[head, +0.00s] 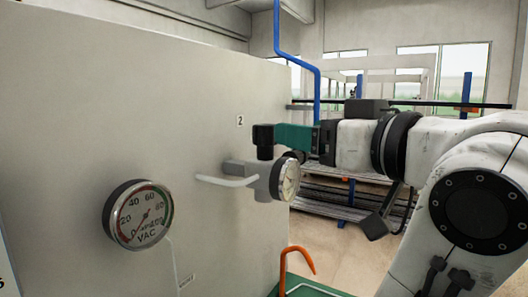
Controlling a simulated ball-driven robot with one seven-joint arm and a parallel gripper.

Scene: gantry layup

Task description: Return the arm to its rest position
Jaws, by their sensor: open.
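My gripper (284,137) is in the head view, at the end of my white arm, which reaches in from the right. Its teal part points left, and it is open. A black knob-like piece (264,137) stands at its left end, just above a grey valve body (264,178) on the pale panel. I cannot tell whether the gripper touches this piece. The jaws are seen side-on, and the gap between them is hidden.
The pale panel (190,85) fills the left and carries a vacuum gauge (140,215). A second gauge (288,180) and a white lever (227,181) are at the valve. A blue pipe (317,90) rises behind. An orange hook (300,257) stands below. Stacked racks (335,198) are behind.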

